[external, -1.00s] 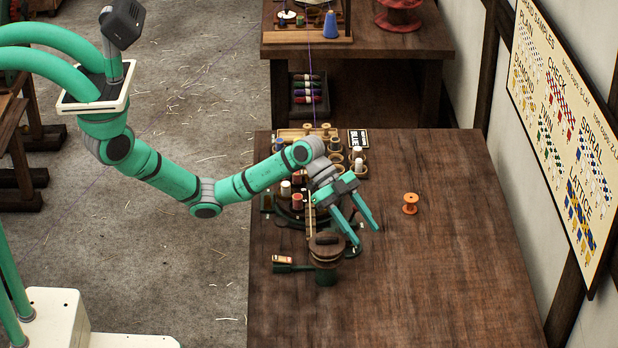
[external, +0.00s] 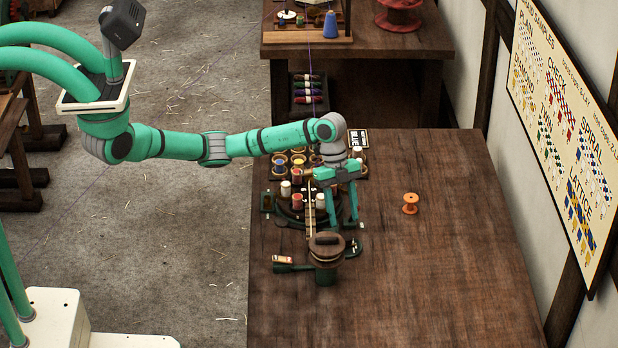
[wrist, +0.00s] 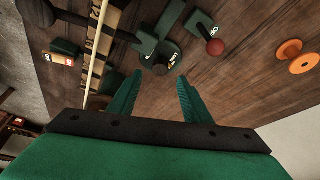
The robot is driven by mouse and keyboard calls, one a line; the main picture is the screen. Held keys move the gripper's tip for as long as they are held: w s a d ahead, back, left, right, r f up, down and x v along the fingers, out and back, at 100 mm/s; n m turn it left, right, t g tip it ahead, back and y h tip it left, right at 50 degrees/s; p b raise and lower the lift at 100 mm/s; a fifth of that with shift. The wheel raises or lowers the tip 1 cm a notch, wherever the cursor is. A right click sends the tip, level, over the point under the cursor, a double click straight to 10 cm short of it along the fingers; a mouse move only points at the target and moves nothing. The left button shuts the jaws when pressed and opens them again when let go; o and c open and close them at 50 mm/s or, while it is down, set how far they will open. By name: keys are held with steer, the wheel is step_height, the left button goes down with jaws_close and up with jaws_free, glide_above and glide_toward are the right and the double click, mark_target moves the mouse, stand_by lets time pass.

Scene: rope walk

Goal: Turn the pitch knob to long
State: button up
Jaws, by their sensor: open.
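My gripper (external: 345,222) is open and points down beside the green braiding machine (external: 297,215) on the table. In the wrist view its green fingers (wrist: 160,80) are apart with nothing between them. Just beyond the fingertips is a small dark knob (wrist: 160,69) on a dark green bracket with pale markings; it may be the pitch knob. In the external view, the fingers hide part of the machine.
A round wooden-topped drum (external: 327,243) stands on the machine's near side. An orange spool (external: 410,203) stands to the right, also in the wrist view (wrist: 295,55). Bobbins in cups and a sign (external: 358,139) are behind.

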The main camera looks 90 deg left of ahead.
mark_target(346, 236)
steer(key=shift+x, duration=2.9)
steer(key=c, duration=1.1)
steer(key=shift+o, duration=0.2)
steer(key=shift+d+n, duration=0.1)
steer(key=shift+n, duration=0.2)
steer(key=n, duration=0.1)
steer(key=n+t, duration=0.1)
steer(key=n, duration=0.1)
steer(key=shift+s+d+n+t+y, duration=0.1)
steer(key=shift+d+n+t+y, duration=0.05)
steer(key=shift+n+t+y, duration=0.15)
steer(key=shift+s+n+t+y, duration=0.15)
steer(key=shift+n+y, duration=0.25)
steer(key=shift+n, duration=0.7)
steer(key=shift+w+n+t+y, duration=0.1)
steer(key=shift+n+t+y, duration=0.25)
steer(key=shift+n, duration=0.75)
